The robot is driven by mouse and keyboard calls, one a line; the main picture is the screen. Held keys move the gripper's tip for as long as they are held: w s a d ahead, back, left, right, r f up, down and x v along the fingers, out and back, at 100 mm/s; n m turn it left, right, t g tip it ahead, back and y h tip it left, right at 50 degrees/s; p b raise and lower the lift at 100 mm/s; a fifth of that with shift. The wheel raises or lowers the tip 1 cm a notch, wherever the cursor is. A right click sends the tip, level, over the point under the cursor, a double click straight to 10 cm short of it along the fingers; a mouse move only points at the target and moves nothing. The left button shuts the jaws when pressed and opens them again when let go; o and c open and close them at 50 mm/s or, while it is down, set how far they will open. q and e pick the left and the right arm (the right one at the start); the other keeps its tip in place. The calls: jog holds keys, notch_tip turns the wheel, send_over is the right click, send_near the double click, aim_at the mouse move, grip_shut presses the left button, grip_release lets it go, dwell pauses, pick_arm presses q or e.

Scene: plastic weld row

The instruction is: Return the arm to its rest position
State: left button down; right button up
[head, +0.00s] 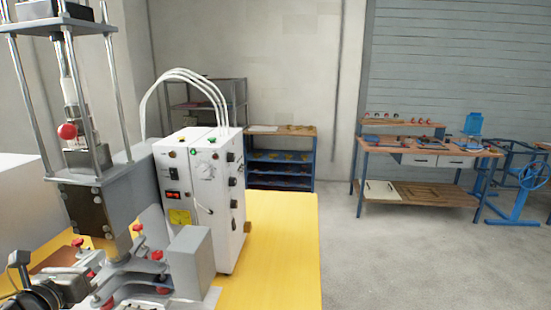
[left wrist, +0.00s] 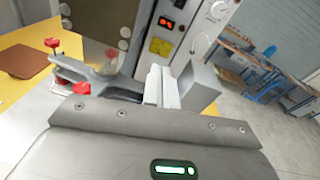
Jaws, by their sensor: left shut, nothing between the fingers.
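My left gripper (head: 42,292) is low at the left edge of the head view, beside the clamp fixture of the welding machine. In the left wrist view its grey hand fills the bottom, and its fingers (left wrist: 158,86) are together with nothing between them. The grey fixture (head: 135,270) with red knobs stands just beyond the hand; it also shows in the left wrist view (left wrist: 105,80). A grey block (head: 190,257) stands at the fixture's right side. My right gripper is in neither view.
The white control box (head: 205,190) with cables stands on the yellow table (head: 285,235), near a tall press with steel columns (head: 110,75). A brown pad (left wrist: 28,60) lies at left. Workbenches (head: 425,155) stand farther off; the floor between is clear.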

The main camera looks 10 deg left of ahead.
pick_arm(q)
jog(key=s+d+f+n+g+y, duration=0.15)
jog(key=s+f+n+g, duration=0.3)
jog(key=f+n, duration=0.55)
jog(key=s+d+f+n+g+y, duration=0.1)
jog(key=s+d+f+n+g, duration=0.3)
jog(key=f+n, duration=0.6)
jog(key=s+d+f+n+g+h, duration=0.45)
jog(key=s+d+f+n, duration=0.75)
jog(key=s+d, duration=0.3)
notch_tip(320, 180, down, 26)
jog(key=f+g+y, duration=0.1)
jog(key=s+a+f+g, duration=0.1)
jog(key=s+a+f, duration=0.1)
jog(key=s+f, duration=1.2)
jog(key=shift+s+a+f+m+g, duration=0.3)
jog(key=shift+s+a+f+m, duration=0.1)
jog(key=shift+s, duration=0.55)
